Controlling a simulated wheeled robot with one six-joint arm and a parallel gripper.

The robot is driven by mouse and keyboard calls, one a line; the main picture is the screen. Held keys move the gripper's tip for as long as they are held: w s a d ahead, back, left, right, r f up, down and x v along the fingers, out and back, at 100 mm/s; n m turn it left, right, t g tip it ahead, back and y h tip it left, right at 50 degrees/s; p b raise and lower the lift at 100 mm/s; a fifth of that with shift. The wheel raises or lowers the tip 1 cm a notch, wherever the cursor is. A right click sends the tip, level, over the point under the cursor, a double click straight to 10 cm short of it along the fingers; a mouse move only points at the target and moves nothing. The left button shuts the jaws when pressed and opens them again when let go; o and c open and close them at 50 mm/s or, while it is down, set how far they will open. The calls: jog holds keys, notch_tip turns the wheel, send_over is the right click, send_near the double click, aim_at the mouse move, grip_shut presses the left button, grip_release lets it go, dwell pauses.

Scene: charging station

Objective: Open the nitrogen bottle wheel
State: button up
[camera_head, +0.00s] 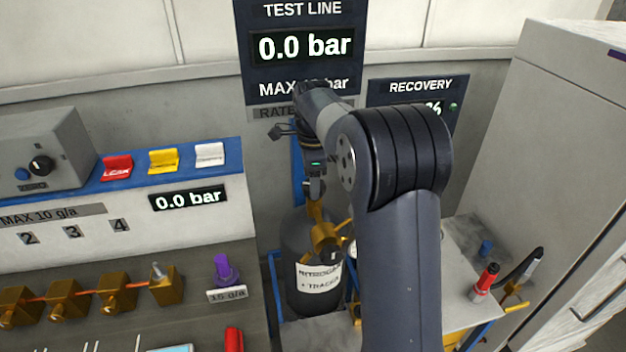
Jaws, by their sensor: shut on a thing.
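The nitrogen bottle (303,265) is dark grey, stands upright and carries a white label reading nitrogen and tracer. Its brass valve (325,236) sits on top. My gripper (315,196) reaches down from above and is shut at the upper end of the brass valve, where the wheel is. The gripper and arm hide most of the wheel, so its turn cannot be told. The test line display (305,46) behind reads 0.0 bar.
My arm hides part of the recovery display (420,86). A bench with red, yellow and white switches (164,161) and brass valves (117,293) stands at left. A grey cabinet (545,130) closes the right.

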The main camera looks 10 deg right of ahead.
jog(key=shift+r+n+p, duration=0.15)
jog(key=shift+n+p, duration=0.4)
jog(key=shift+n, duration=0.35)
jog(key=shift+n+p, duration=0.4)
jog(key=shift+n, duration=1)
jog(key=o, duration=1)
notch_tip(320, 180, up, 10)
jog(key=shift+r+b, duration=0.25)
jog(key=shift+b, duration=0.3)
